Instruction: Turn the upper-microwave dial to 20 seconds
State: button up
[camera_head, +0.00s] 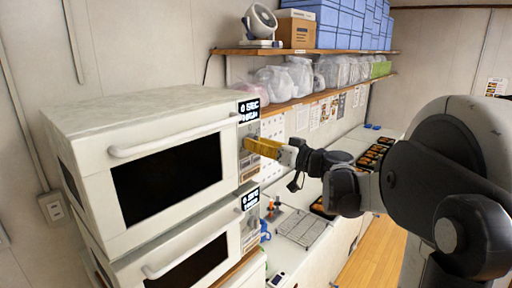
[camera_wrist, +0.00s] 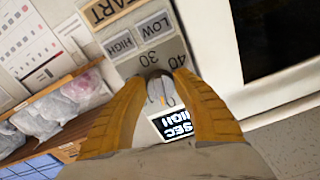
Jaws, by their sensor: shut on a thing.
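The upper microwave (camera_head: 165,160) is a white box with a dark window, stacked on a second microwave (camera_head: 200,250). Its display (camera_head: 249,110) reads 0 SEC, with HIGH below. My gripper (camera_head: 247,145) reaches its control panel from the right. In the wrist view my yellow fingers (camera_wrist: 160,112) are shut on the grey dial (camera_wrist: 157,88), one on each side. The numbers 30 and 40 show beside the dial, with HIGH, LOW and START buttons beyond. The display (camera_wrist: 174,127) also shows between the fingers. The dial's other marks are hidden by the fingers.
Shelves (camera_head: 300,100) with bagged goods and blue boxes run along the wall to the right of the microwaves. A counter (camera_head: 310,225) below holds food trays (camera_head: 372,157) and small items. Wooden floor shows at the lower right.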

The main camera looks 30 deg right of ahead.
jog(key=m+b, duration=0.2)
jog(key=m, duration=0.3)
jog(key=shift+a+m, duration=0.1)
jog(key=shift+m, duration=0.2)
jog(key=m+b, duration=0.1)
jog(key=m, duration=0.4)
jog(key=shift+a+r+b, duration=0.1)
jog(key=shift+r+b, duration=0.05)
jog(key=shift+b, duration=0.15)
jog(key=m+b, duration=0.1)
jog(key=m, duration=0.4)
jog(key=shift+s+r+m, duration=0.1)
jog(key=shift+m, duration=0.3)
jog(key=shift+r+m+b, duration=0.15)
jog(key=shift+m+b, duration=0.25)
jog(key=shift+m, duration=1.9)
jog(key=o, duration=1.2)
